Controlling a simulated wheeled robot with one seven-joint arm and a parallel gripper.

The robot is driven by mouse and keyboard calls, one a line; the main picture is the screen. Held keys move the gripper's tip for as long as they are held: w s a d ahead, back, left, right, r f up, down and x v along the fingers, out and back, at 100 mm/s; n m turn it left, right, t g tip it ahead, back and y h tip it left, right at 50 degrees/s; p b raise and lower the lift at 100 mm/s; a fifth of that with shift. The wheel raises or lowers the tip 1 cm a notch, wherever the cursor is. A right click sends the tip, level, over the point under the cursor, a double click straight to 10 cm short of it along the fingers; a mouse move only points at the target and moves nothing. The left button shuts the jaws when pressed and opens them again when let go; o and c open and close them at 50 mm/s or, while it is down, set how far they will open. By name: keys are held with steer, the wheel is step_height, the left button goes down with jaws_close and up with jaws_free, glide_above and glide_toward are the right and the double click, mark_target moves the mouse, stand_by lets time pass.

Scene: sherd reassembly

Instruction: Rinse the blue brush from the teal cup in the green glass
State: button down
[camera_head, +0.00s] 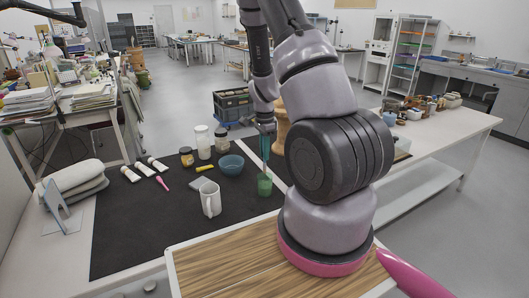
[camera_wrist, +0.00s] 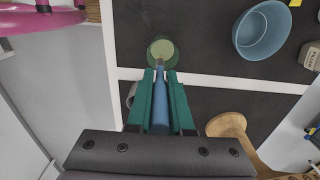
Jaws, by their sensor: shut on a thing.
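My gripper (camera_head: 265,130) has teal fingers and is shut on the blue brush, above the right side of the black mat. The blue brush (camera_wrist: 160,105) lies between the fingers in the wrist view, its tip end over the mouth of the green glass. The green glass (camera_head: 264,186) stands near the mat's right edge, below my gripper; it also shows in the wrist view (camera_wrist: 163,44). I cannot tell how deep the brush tip sits in it. I cannot make out the teal cup for certain; a blue-teal bowl (camera_head: 231,167) stands left of the glass.
A white mug (camera_head: 210,199) stands left of the glass on the black mat (camera_head: 140,222). Jars (camera_head: 204,143), tubes (camera_head: 131,174) and a pink tool (camera_head: 163,184) lie further left and back. A round wooden piece (camera_wrist: 228,125) shows in the wrist view. The mat's front left is clear.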

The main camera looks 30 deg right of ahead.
steer(key=shift+r, duration=1.5)
steer(key=shift+a, duration=0.1)
